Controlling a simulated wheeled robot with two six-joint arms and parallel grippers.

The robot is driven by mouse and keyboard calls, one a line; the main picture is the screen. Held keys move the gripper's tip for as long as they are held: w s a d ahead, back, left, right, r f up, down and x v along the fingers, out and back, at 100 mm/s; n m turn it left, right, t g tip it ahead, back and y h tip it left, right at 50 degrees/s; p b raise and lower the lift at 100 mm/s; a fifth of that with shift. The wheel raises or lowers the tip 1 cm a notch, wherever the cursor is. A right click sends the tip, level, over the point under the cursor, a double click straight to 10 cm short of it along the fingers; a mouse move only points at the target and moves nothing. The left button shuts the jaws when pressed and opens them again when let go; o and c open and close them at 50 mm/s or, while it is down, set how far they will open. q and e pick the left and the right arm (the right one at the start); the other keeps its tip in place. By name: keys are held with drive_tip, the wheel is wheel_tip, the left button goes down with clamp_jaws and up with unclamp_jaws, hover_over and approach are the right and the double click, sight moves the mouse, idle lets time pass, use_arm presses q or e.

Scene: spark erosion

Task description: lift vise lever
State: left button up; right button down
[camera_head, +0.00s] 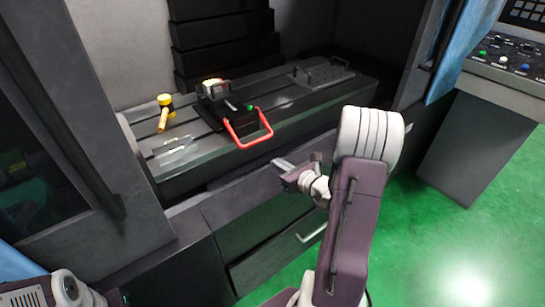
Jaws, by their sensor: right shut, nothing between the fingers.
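The vise (226,107) is a black block on the dark machine table. Its red lever (250,140) is a U-shaped handle that sticks out over the front edge of the table and slopes down toward me. My right gripper (280,167) is shut and empty. In the picture it is just below and to the right of the red lever, apart from it, in front of the table's edge. On the left only part of my arm shows in the lower corner; my left gripper is out of view.
A yellow mallet (164,112) and clear flat pieces (174,150) lie left of the vise. A plate with handles (322,74) lies at the table's right. A drawer with a handle (275,255) is below. A control panel (505,55) stands at the right. Green floor is free there.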

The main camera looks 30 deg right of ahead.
drive_tip(key=x, duration=0.8)
drive_tip(key=shift+a, duration=0.15)
wheel_tip(320, 180, up, 4)
drive_tip(key=shift+w+f+p, duration=0.1)
drive_tip(key=shift+w+p, duration=0.05)
drive_tip(key=shift+p, duration=0.55)
